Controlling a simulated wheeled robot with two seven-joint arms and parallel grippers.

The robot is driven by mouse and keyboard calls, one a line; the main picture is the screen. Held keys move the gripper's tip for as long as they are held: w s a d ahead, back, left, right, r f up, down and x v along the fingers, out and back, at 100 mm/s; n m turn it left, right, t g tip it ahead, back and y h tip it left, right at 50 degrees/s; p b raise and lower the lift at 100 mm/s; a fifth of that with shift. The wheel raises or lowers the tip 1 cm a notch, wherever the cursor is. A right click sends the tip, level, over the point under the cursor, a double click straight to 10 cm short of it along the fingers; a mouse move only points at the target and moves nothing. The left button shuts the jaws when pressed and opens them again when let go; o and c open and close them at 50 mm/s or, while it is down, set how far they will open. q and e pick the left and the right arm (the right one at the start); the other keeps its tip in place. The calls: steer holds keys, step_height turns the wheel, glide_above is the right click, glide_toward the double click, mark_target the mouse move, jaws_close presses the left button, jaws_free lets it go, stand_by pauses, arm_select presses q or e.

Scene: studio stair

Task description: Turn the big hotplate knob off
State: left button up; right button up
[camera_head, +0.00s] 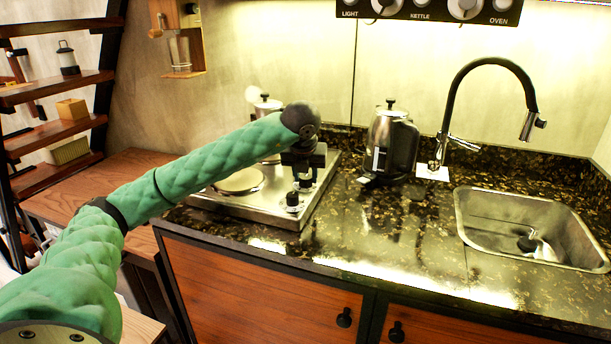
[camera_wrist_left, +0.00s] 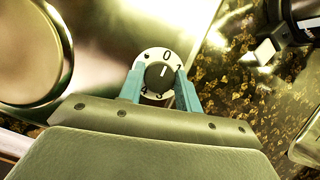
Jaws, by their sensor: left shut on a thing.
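The hotplate unit (camera_head: 225,200) is a steel box on the counter with control knobs at its right front edge. My left gripper (camera_head: 304,174) reaches down over the knobs from above. In the left wrist view its two teal fingers (camera_wrist_left: 163,92) are shut on a dark round knob (camera_wrist_left: 159,76), one on each side. A white dial ring with numbers surrounds the knob. Its white pointer line faces up, at or very near the 0. Another knob (camera_head: 292,199) stands free, nearer the front edge. A round plate (camera_head: 239,182) lies left of the knobs. My right gripper is not in view.
A pot (camera_head: 267,106) stands at the back of the hotplate, partly hidden by my arm. A steel kettle (camera_head: 392,140) stands to the right. Farther right are a black tap (camera_head: 447,115) and a sink (camera_head: 470,222). The counter before the kettle is clear.

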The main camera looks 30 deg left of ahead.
arm_select(q)
steer(key=shift+r, duration=0.1)
steer(key=o, duration=1)
steer(key=v, duration=0.7)
steer(key=shift+s+r+b, duration=0.15)
steer(key=shift+r+b, duration=0.15)
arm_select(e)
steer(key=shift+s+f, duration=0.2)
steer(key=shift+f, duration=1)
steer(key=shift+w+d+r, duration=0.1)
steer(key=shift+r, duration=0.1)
